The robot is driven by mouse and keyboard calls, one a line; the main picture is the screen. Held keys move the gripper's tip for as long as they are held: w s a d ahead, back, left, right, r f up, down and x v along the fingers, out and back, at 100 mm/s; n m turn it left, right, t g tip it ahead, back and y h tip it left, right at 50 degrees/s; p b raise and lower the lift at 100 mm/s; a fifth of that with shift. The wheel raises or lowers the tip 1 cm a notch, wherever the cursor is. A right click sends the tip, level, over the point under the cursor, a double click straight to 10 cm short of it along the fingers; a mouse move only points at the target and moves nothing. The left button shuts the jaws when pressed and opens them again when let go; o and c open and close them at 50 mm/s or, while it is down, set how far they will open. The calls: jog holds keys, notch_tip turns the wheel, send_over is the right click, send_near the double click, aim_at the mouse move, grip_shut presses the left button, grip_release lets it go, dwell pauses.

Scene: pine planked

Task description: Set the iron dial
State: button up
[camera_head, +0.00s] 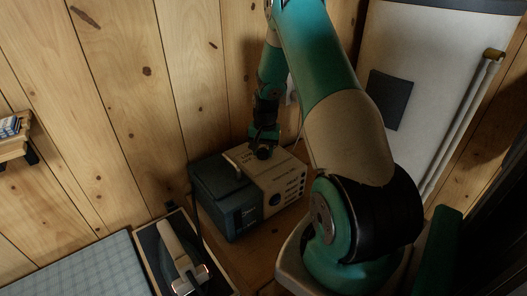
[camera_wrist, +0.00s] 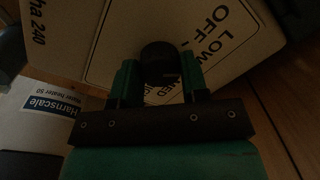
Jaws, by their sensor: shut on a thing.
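The dial (camera_wrist: 158,58) is a round black knob on a pale panel lettered "LOW", "OFF" and partly hidden "MED". My gripper (camera_wrist: 158,80) is shut on the dial, with one green finger on each side of it. The dial's pointer is too dark to read. In the head view my gripper (camera_head: 263,148) reaches down to the top of the dark teal and beige unit (camera_head: 222,201) and largely hides the dial there. The iron (camera_head: 178,250), with a pale handle, lies in a shallow tray (camera_head: 221,287) at the lower left.
A pale handle (camera_head: 233,163) stands on the unit's top, close left of my gripper. A blue gridded board (camera_head: 85,275) lies left of the tray. A white appliance (camera_head: 415,60) with a pipe (camera_head: 465,125) stands at right. Plank walls close in behind.

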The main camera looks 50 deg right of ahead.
aim_at(266, 150)
jog(key=n+b, duration=0.1)
jog(key=n, duration=0.2)
jog(key=shift+n+b, duration=0.45)
jog(key=shift+n, duration=1.45)
jog(key=o, duration=0.9)
jog(key=shift+o, duration=0.2)
jog(key=shift+r, duration=0.1)
notch_tip(266, 150, up, 17)
jog(key=b, duration=0.3)
jog(key=shift+s+d+r, duration=0.15)
jog(key=shift+s+d, duration=0.05)
jog(key=shift+d, duration=0.25)
